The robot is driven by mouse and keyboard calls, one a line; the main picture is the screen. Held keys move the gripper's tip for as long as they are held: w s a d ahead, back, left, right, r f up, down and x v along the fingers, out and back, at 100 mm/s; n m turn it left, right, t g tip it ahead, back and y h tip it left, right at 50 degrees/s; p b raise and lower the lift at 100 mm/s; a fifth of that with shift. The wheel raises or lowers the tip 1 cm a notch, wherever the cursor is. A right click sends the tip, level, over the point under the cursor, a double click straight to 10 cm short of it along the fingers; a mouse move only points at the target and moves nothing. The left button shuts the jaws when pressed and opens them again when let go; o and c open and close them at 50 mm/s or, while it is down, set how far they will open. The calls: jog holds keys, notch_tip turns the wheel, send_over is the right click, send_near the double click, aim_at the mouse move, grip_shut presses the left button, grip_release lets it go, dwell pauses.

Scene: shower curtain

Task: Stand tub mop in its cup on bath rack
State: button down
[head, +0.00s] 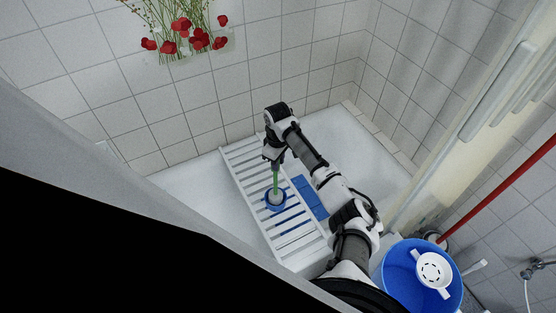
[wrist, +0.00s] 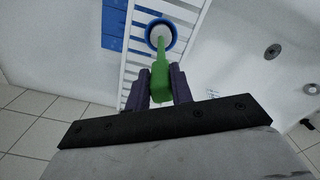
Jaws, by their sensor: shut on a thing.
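The tub mop has a green handle (head: 276,182) and a pale round head. My gripper (head: 274,163) is shut on the handle from above and holds it about upright. In the wrist view the handle (wrist: 161,82) sits between my two dark fingers (wrist: 161,90). The blue cup (head: 283,206) stands on the white slatted bath rack (head: 238,160) across the tub. In the wrist view the pale mop head (wrist: 159,38) shows inside the ring of the cup (wrist: 174,46). I cannot tell whether the head touches the cup's bottom.
The white bathtub (head: 356,150) lies around and below the rack. A blue mat (head: 313,200) shows beside the rack in the tub. A blue bucket (head: 397,275) with a white strainer (head: 434,270) stands at lower right. Tiled walls bound the tub behind; the rack's far end is bare.

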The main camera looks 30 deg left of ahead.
jog(key=c, duration=1.1)
grip_release()
jog(key=shift+f, duration=0.1)
jog(key=shift+c, duration=0.2)
notch_tip(320, 180, up, 18)
jog(key=p, duration=0.2)
jog(key=shift+f, duration=0.1)
